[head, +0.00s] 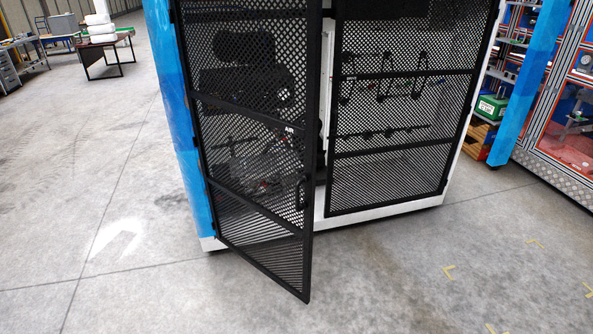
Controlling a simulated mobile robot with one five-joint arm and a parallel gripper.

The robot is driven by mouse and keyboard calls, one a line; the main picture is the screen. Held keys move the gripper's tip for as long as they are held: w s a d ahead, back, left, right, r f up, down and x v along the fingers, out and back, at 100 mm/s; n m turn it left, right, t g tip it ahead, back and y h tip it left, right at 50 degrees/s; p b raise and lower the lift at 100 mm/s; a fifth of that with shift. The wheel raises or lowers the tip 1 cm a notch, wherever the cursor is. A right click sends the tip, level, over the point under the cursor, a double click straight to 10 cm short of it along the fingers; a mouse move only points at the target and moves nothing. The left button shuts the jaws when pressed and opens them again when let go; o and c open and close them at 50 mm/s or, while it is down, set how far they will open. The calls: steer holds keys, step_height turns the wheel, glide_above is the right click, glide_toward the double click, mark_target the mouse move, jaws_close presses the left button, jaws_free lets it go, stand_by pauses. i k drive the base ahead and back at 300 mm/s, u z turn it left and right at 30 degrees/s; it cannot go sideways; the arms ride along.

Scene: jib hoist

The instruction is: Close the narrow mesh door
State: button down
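The narrow mesh door (253,117) is a black framed mesh panel on the left of a blue and white cabinet. It is hinged on its left side and stands ajar, its free right edge swung out toward me. A dark handle (301,193) sits on that free edge. A gap shows between this edge and the white cabinet frame (324,95). The wider mesh door (400,120) on the right looks shut. Dark equipment shows through the mesh. My gripper is not in view.
Open concrete floor (420,285) lies in front of the cabinet and to the left. A desk (104,50) stands at the back left. Shelving with a green box (490,107) and another cabinet with orange edging (568,120) stand at the right.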

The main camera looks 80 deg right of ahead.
mark_target(309, 132)
steer(key=z, duration=0.15)
steer(key=i, duration=1)
steer(key=u, duration=0.1)
